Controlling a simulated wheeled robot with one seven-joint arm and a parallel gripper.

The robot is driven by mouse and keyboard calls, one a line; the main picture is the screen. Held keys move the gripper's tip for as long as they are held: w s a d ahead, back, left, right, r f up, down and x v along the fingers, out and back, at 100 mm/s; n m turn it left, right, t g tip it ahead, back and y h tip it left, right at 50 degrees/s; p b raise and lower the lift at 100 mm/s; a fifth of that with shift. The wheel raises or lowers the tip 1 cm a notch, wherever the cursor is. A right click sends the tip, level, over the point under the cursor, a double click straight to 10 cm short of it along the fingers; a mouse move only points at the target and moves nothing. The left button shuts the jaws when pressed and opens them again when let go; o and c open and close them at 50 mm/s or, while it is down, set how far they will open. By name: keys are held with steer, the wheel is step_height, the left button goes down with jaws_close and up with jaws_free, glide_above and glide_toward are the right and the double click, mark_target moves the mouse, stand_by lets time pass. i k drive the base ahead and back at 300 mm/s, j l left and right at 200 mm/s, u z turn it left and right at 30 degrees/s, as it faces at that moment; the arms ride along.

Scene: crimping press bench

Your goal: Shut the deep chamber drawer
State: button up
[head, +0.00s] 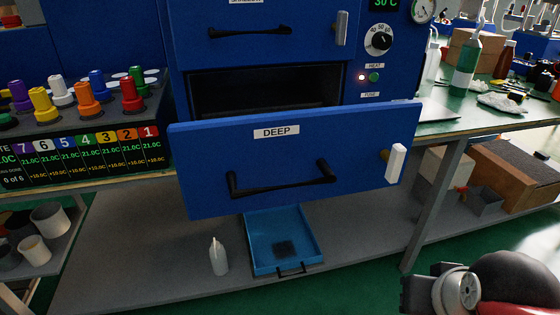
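The deep chamber drawer (290,160) is a blue front labelled DEEP, standing out toward me from the blue cabinet. A dark chamber opening (262,90) shows above and behind its top edge, so it is open. A black bar handle (283,184) runs across its lower middle, and a white latch lever (396,163) sits at its right side. Part of my arm shows at the lower right, apart from the drawer. My gripper's fingertips are not visible. The drawer's inside is mostly hidden by its front.
A shut upper drawer (262,18) with a black handle is above. A light-blue tray (309,248) and a white bottle (218,256) stand on the low shelf (130,255) below. Colored knobs on a rack (80,160) are at left. A bench leg (431,210) stands at right.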

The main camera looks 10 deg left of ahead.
mark_target(228, 162)
steer(key=j+u, duration=0.1)
steer(key=u, duration=0.75)
